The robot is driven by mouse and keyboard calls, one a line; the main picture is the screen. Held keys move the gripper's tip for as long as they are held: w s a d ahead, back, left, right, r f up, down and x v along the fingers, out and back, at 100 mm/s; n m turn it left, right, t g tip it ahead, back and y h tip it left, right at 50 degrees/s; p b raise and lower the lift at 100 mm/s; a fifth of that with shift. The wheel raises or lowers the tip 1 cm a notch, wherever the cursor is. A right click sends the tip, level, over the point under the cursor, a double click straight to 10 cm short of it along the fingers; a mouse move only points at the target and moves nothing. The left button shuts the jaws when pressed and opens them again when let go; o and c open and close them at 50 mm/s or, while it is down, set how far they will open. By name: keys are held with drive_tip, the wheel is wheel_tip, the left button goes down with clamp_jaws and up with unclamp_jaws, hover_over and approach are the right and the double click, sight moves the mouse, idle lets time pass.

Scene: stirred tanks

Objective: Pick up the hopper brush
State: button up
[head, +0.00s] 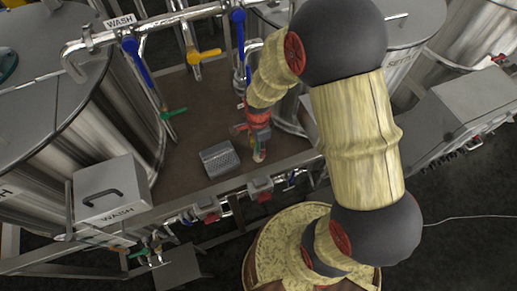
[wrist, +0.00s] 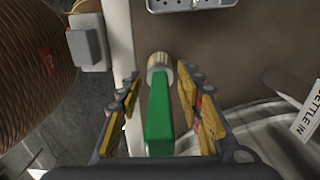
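The hopper brush (wrist: 159,112) has a green handle and a pale round end. In the wrist view it lies lengthwise between the two fingers of my gripper (wrist: 159,88), with a gap showing on each side. The fingers are open and straddle the handle. In the head view my gripper (head: 258,134) points down at the brown deck, and a small pale and green bit of the brush (head: 259,156) shows just below it. The rest of the brush is hidden there by my gripper.
A grey perforated tray (head: 220,159) sits on the brown deck (head: 190,177) left of my gripper. Steel tanks stand on both sides, with pipes and blue, yellow and green valve handles behind. Red and grey fittings (head: 260,186) line the front rail.

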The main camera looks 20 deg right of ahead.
clamp_jaws()
idle(0.5)
